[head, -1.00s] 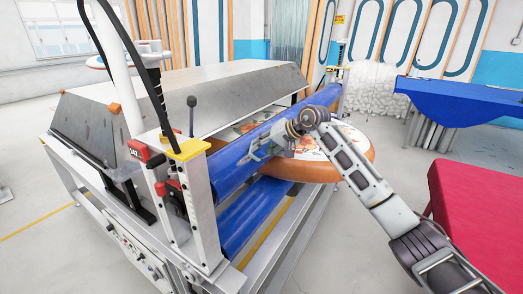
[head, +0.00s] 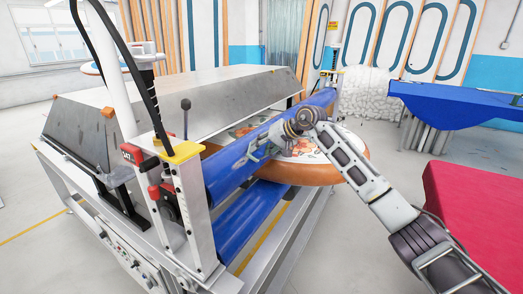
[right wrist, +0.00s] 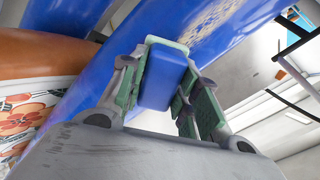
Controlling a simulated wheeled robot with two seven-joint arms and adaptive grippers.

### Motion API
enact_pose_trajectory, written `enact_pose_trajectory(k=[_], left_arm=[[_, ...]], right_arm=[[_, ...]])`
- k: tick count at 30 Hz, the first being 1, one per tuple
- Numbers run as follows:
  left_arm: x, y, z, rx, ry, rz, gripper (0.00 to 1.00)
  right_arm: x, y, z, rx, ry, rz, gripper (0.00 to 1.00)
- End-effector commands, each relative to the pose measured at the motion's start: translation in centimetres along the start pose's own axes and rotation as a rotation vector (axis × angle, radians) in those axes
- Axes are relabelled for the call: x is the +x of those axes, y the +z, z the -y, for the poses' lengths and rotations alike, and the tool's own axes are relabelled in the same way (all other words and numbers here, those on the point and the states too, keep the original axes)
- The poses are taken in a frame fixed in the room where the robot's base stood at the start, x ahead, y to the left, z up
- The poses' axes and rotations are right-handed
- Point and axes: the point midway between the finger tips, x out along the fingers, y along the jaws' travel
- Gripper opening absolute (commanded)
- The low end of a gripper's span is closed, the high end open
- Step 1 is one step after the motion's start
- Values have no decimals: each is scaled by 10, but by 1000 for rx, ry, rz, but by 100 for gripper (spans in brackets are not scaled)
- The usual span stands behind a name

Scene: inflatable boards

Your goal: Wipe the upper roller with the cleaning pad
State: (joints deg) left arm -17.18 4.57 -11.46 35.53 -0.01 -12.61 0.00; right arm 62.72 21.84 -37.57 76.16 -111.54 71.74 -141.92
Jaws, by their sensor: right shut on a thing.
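The upper roller (head: 232,165) is a long blue cylinder across the machine, and it also fills the top of the right wrist view (right wrist: 150,22). A pale yellowish speckled patch (right wrist: 203,32) shows on it. My right gripper (head: 256,151) is at the near half of this roller. In the right wrist view its green-lined fingers (right wrist: 163,85) are shut on the cleaning pad (right wrist: 166,75), a blue block with a pale green edge. The pad is right by the roller; whether it touches is hard to tell. My left gripper is not in view.
A lower blue roller (head: 247,217) runs beneath. A round orange-rimmed board with a floral print (head: 335,172) sticks out between the rollers. A post with a yellow cap (head: 178,153) stands at the near end. A red table (head: 480,215) and blue-covered table (head: 455,105) are right.

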Motion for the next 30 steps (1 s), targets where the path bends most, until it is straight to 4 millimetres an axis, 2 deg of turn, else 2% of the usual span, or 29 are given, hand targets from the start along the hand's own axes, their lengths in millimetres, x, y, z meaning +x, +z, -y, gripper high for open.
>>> enact_pose_trajectory(k=[11, 30], left_arm=[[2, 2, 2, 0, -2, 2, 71], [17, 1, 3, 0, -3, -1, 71]], right_arm=[[2, 3, 0, 0, 2, 3, 13], [1, 30, 16, -2, 1, 5, 13]])
